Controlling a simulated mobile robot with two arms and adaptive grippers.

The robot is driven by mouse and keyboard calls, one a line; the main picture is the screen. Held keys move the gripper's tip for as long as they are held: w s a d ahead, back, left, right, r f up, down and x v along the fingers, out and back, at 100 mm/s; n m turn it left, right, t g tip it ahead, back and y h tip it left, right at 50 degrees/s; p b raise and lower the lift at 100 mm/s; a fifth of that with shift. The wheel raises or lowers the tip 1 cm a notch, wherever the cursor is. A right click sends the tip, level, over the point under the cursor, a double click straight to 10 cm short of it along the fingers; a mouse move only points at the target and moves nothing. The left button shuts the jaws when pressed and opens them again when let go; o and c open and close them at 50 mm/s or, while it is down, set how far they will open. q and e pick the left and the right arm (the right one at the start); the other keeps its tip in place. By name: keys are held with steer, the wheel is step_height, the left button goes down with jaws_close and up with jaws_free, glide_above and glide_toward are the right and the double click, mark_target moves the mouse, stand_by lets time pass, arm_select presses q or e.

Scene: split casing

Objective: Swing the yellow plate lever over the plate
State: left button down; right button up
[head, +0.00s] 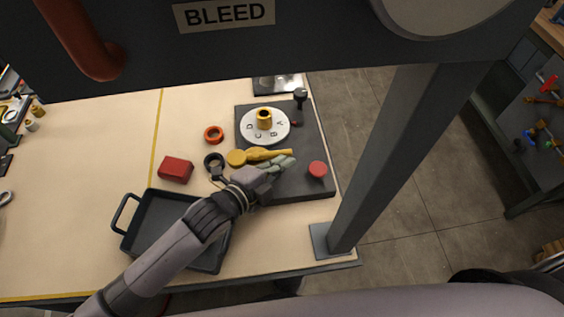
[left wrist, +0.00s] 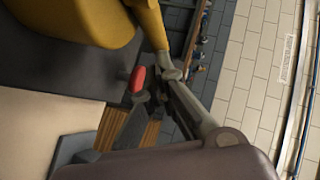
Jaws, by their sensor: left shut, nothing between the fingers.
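The yellow plate lever (head: 267,154) lies on the dark base plate (head: 302,187), just in front of the white lettered disc (head: 264,125). Its round end is at the left and its narrow arm points right. In the left wrist view the lever (left wrist: 60,35) fills the upper left, with its arm running down toward my fingers. My left gripper (head: 285,163) is shut and empty, low over the base plate on the near side of the lever arm. Its fingers also show in the left wrist view (left wrist: 167,72). I cannot tell whether they touch the lever. My right gripper is out of view.
A red knob (head: 318,169) stands right of my left gripper, and a black-knobbed lever (head: 300,97) behind. A red block (head: 176,169), an orange ring (head: 214,134) and a dark tray (head: 133,241) lie left. A grey post (head: 390,160) rises right; a BLEED-labelled panel (head: 300,50) hangs across the top.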

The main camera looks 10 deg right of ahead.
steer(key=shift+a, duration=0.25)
arm_select(q)
steer(key=shift+w+d, duration=0.15)
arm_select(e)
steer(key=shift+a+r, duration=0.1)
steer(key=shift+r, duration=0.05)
